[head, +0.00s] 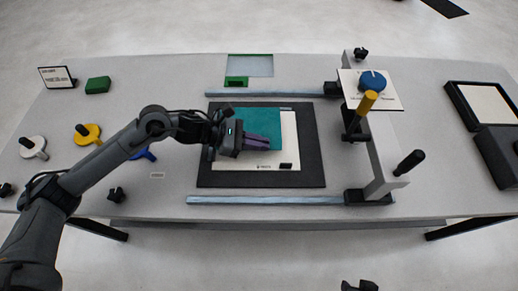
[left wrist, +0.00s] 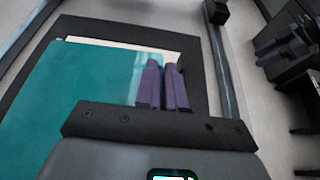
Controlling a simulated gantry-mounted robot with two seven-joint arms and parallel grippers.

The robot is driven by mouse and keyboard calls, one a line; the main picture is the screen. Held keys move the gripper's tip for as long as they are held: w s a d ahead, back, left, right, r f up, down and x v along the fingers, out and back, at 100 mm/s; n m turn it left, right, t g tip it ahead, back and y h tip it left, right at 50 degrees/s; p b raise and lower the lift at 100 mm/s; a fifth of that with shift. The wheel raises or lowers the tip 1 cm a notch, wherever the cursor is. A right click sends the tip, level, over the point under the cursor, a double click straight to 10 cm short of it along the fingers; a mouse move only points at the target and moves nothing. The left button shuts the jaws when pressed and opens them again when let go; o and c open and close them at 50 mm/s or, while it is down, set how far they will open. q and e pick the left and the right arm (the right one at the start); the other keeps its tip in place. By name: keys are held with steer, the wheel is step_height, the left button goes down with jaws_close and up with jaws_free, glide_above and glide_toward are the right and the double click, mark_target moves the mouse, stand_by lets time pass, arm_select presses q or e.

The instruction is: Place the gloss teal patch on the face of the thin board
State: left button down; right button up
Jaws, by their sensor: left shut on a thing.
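The teal patch (head: 250,118) is spread over the upper left of a pale thin board (head: 288,150), with the board showing along the right and bottom. I cannot tell whether the patch touches the board or hangs just above it. My left gripper (head: 268,143) is over the patch, its purple fingers shut on it. In the left wrist view the fingers (left wrist: 165,88) are close together at the patch's edge, with the teal patch (left wrist: 85,80) stretching left. Purple fingers of my right gripper (left wrist: 280,42) show at the upper right; their opening is unclear.
The board lies on a black mat (head: 314,160) between two pale rails (head: 265,200). A grey crossbeam (head: 385,150) with a yellow-topped handle (head: 366,103) stands right of the mat. Colored knobbed discs (head: 87,133) are at left, and a black-framed tray (head: 485,105) is at right.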

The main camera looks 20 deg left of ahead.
mark_target(259, 156)
arm_select(q)
steer(key=shift+f, duration=2)
steer(key=shift+f+b, duration=0.1)
steer(key=shift+b, duration=0.3)
steer(key=c, duration=1.2)
jaws_free()
steer(key=shift+c, duration=0.2)
steer(key=v, duration=1.2)
steer(key=shift+p, duration=0.4)
